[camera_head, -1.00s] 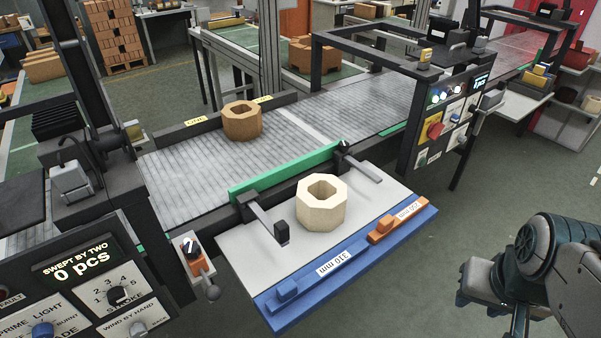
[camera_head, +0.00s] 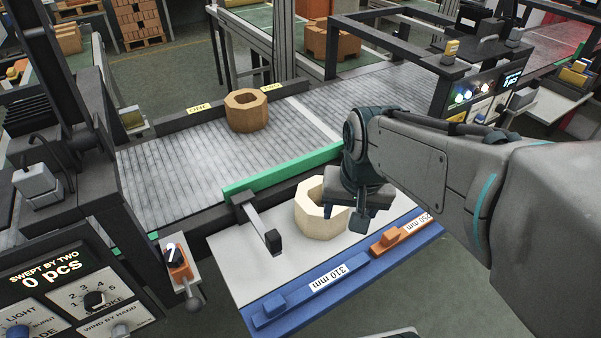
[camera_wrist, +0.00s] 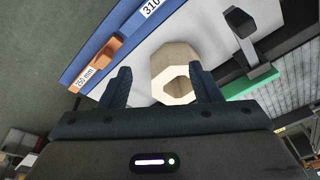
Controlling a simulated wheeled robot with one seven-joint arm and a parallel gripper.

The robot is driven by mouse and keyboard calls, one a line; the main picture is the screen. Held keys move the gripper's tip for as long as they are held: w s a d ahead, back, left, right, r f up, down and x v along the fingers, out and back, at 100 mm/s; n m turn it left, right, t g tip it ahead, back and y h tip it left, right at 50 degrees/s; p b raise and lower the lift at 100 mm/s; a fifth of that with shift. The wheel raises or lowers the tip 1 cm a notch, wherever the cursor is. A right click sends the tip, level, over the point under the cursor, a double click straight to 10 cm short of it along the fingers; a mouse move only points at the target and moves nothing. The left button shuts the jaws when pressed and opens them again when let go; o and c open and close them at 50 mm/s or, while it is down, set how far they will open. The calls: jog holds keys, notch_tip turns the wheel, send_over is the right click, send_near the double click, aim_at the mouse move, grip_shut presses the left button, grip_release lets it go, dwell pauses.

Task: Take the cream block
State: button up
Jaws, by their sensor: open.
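The cream block (camera_head: 318,220) is an eight-sided ring with a hole through its top. It stands on the pale side table beside the conveyor. My gripper (camera_head: 358,215) is at the block's right in the head view and hides part of that side. In the wrist view the cream block (camera_wrist: 174,68) lies beyond and partly between the two open, dark fingers (camera_wrist: 158,88), closer to the right one. The right finger overlaps the block's edge in the picture; I cannot tell whether they touch.
A brown ring block (camera_head: 247,112) stands on the conveyor (camera_head: 180,160). A green rail (camera_head: 285,170) and a dark-tipped arm (camera_head: 258,222) edge the side table (camera_head: 235,255). Blue (camera_head: 345,277) and orange (camera_head: 397,238) gauge bars lie along its front.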

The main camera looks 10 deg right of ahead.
aim_at(335, 219)
jog(key=w+f+m, duration=0.1)
jog(key=w+m, duration=0.2)
jog(key=w, duration=0.1)
jog(key=w+d+f+m+g, duration=0.1)
jog(key=w+f+m, duration=0.1)
jog(key=w+m, duration=0.1)
jog(key=w+f+m+g, duration=0.1)
jog(key=w+m, duration=0.2)
jog(key=w, duration=0.3)
jog(key=shift+d+f+m, duration=0.2)
jog(key=shift+f+m, duration=0.1)
jog(key=shift+f, duration=0.1)
jog(key=shift+w+f, duration=0.15)
jog(key=shift+f, duration=0.15)
notch_tip(335, 219, down, 8)
jog(key=shift+d+r+b, duration=0.1)
jog(key=shift+d+b, duration=0.05)
jog(key=shift+b, duration=0.2)
jog(key=shift+s+d+f, duration=0.1)
jog(key=shift+s+f, duration=0.1)
jog(key=shift+f, duration=1.2)
jog(key=shift+s+d+f, duration=0.1)
jog(key=shift+s+f, duration=0.05)
jog(key=shift+f, duration=1.25)
grip_shut()
jog(key=shift+w+r, duration=0.1)
